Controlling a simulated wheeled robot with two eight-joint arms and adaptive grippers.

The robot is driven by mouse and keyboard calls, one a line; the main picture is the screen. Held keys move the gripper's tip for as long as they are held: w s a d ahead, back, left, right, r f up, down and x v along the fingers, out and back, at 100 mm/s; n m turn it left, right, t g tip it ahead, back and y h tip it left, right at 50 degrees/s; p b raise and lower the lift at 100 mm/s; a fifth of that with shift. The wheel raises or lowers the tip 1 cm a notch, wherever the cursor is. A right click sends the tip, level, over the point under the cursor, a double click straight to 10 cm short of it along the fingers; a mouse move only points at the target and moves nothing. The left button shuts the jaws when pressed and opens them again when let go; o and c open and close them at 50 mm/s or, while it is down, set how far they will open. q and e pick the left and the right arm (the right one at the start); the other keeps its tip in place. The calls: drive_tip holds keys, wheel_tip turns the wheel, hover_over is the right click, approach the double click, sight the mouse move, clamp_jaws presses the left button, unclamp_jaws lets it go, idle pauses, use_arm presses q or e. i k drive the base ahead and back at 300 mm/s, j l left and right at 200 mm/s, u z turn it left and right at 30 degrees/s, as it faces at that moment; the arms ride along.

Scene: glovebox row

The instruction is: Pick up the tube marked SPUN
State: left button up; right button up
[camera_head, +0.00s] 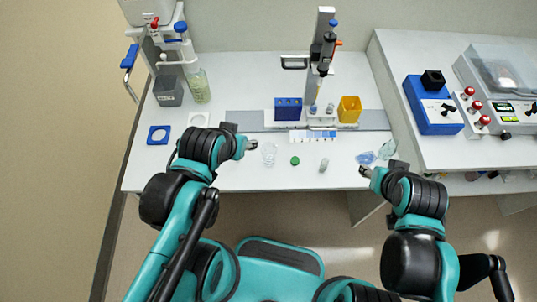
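No SPUN marking is readable in the head view. A small pale upright tube or vial (323,165) stands near the front edge of the white bench (235,179). A green round cap (295,161) lies to its left. Two small capped vials, left (313,109) and right (330,109), stand further back between a blue box and a yellow box. My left gripper (252,144) is above the bench, left of the green cap, beside a clear glass item (269,154). My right gripper (364,171) is near the front edge, right of the pale tube. Both fingertips are too small to judge.
A blue box (288,110) and a yellow box (349,110) flank a tall stand (316,75). A clear bottle (387,150) and crumpled blue item (366,158) lie near my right gripper. A blue device (432,108) sits right. The front left bench is mostly clear.

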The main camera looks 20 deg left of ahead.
sight(324, 165)
drive_tip(key=k+j+z, duration=0.65)
drive_tip(key=k+j, duration=0.05)
drive_tip(key=k, duration=0.1)
